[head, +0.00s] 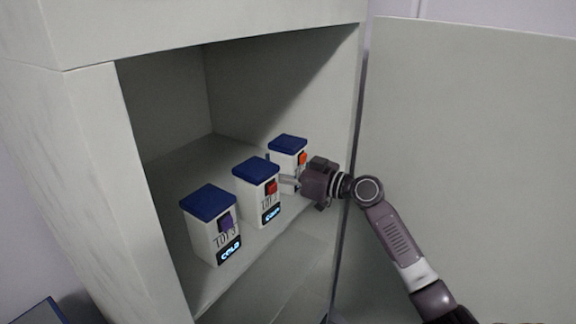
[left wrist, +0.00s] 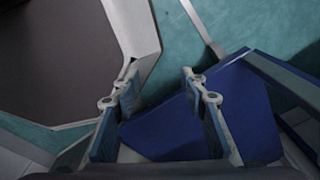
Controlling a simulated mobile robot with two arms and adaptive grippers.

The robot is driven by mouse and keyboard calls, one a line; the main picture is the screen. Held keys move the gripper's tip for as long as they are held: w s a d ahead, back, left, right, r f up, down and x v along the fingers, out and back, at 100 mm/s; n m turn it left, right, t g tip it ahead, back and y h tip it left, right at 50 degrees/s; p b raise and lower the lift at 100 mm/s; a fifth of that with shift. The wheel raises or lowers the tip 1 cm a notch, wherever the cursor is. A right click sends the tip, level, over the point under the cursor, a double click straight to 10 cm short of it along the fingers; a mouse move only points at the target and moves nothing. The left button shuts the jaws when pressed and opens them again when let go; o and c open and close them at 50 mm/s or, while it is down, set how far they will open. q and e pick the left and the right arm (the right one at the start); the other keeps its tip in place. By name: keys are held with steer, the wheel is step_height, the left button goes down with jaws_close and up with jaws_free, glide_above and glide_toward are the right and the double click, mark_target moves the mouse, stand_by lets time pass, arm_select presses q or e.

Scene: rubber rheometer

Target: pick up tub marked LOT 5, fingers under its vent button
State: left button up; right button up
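Three white tubs with dark blue lids stand upright in a row in the cabinet in the head view. The nearest tub (head: 202,232) has a purple button and a lit "COLD" display. The middle tub (head: 248,205) has a red button (head: 271,188) and a lit display. The farthest tub (head: 287,160) has an orange-red button. Lot numbers are too small or partly covered to read surely. My right gripper (head: 286,182) is beside the middle tub's red button, in front of the farthest tub; contact and finger opening are unclear. My left gripper (left wrist: 158,87) is open and empty.
In the left wrist view, a blue object (left wrist: 165,130) lies below the fingers, over a teal floor (left wrist: 225,25).

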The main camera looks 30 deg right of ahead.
jaws_close()
stand_by(0.6)
steer(key=shift+r, duration=0.1)
